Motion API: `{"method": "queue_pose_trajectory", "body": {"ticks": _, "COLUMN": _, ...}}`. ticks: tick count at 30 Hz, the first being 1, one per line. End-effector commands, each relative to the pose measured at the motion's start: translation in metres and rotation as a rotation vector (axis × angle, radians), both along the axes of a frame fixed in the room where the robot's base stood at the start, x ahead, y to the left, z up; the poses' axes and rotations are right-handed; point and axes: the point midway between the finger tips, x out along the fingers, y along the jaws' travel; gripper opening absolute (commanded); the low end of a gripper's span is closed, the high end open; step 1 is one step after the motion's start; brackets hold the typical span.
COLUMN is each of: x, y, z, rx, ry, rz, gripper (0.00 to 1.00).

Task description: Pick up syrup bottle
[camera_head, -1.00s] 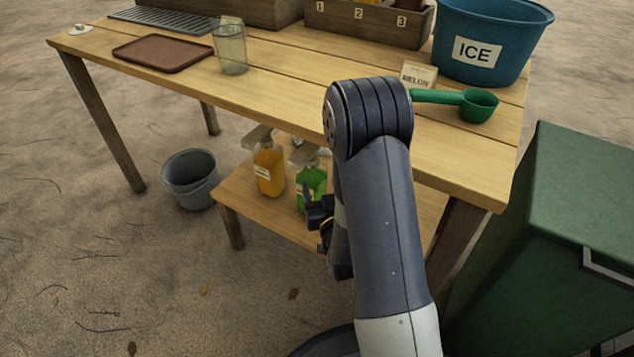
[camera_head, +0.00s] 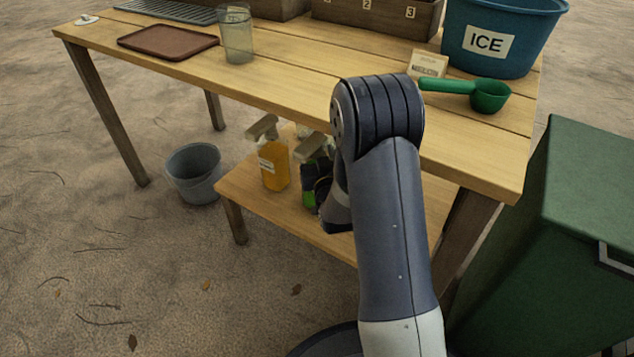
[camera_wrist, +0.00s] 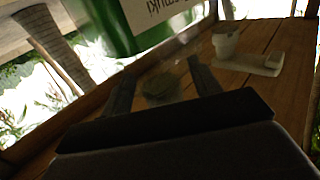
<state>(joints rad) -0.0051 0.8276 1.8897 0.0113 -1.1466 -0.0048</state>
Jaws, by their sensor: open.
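A green syrup bottle (camera_head: 308,197) with a pump top stands on the lower shelf, largely hidden behind my gripper (camera_head: 319,188). An orange syrup bottle (camera_head: 274,168) with a pump top stands to its left. In the wrist view the green bottle (camera_wrist: 106,24) fills the top left, close up, with part of a white label whose lettering looks upside down. My gripper (camera_wrist: 160,78) is open, its two dark fingers apart and pointing toward the bottle. A dim, blurred round shape shows between them, and I cannot tell what it is. Whether the fingers touch the bottle is unclear.
The tabletop (camera_head: 300,75) overhangs the lower shelf (camera_head: 262,207). On top are a tray (camera_head: 168,42), a glass (camera_head: 236,38), a green scoop (camera_head: 487,96) and an ice bucket (camera_head: 500,45). A grey bucket (camera_head: 194,174) stands left; a green bin (camera_head: 560,230) stands right.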

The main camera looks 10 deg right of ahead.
Motion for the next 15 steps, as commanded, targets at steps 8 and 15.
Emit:
{"method": "queue_pose_trajectory", "body": {"ticks": 8, "x": -0.0004, "y": -0.0001, "z": -0.0002, "rx": 0.000, "ry": 0.000, "rz": 0.000, "gripper": 0.40}}
{"method": "queue_pose_trajectory", "body": {"ticks": 15, "x": -0.0005, "y": -0.0001, "z": -0.0002, "rx": 0.000, "ry": 0.000, "rz": 0.000, "gripper": 0.21}}
